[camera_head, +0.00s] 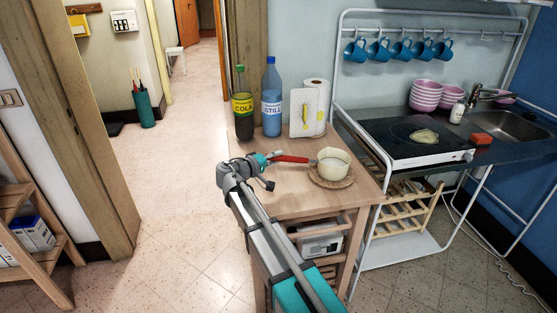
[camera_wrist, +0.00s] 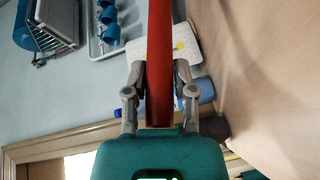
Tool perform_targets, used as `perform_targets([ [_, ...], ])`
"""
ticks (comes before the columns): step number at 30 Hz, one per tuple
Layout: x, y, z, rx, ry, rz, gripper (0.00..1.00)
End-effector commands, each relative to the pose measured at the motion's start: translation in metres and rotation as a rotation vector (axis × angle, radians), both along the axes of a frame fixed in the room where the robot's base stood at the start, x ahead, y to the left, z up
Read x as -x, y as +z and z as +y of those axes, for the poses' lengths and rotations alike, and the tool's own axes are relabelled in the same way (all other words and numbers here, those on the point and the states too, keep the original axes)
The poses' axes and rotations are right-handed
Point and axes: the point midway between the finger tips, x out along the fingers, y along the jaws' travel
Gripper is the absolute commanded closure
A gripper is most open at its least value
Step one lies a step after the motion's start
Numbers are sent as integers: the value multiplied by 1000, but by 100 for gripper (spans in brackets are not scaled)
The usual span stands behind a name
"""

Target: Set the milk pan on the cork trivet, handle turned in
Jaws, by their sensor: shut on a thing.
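The cream milk pan (camera_head: 334,161) is at the cork trivet (camera_head: 330,184) on the wooden cabinet top. It looks upright, and the trivet's rim shows around its base. I cannot tell whether it touches the trivet or hangs just above it. Its red handle (camera_head: 290,158) points left, over the cabinet top. My gripper (camera_head: 271,158) is shut on the handle's left end. In the wrist view the handle (camera_wrist: 160,40) runs upward between the two fingers of my gripper (camera_wrist: 160,70). The pan's bowl is not visible there.
A cola bottle (camera_head: 243,108), a blue water bottle (camera_head: 272,100), a white board (camera_head: 304,112) and a paper roll (camera_head: 318,92) stand behind the handle. The hob (camera_head: 405,143) is to the right. The front of the cabinet top is clear.

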Motion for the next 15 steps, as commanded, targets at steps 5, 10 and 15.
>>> perform_targets([
  [5, 0, 0, 0, 4, 0, -1, 100],
  [10, 0, -1, 0, 0, 0, 0, 42],
  [15, 0, -1, 0, 0, 0, 0, 31],
])
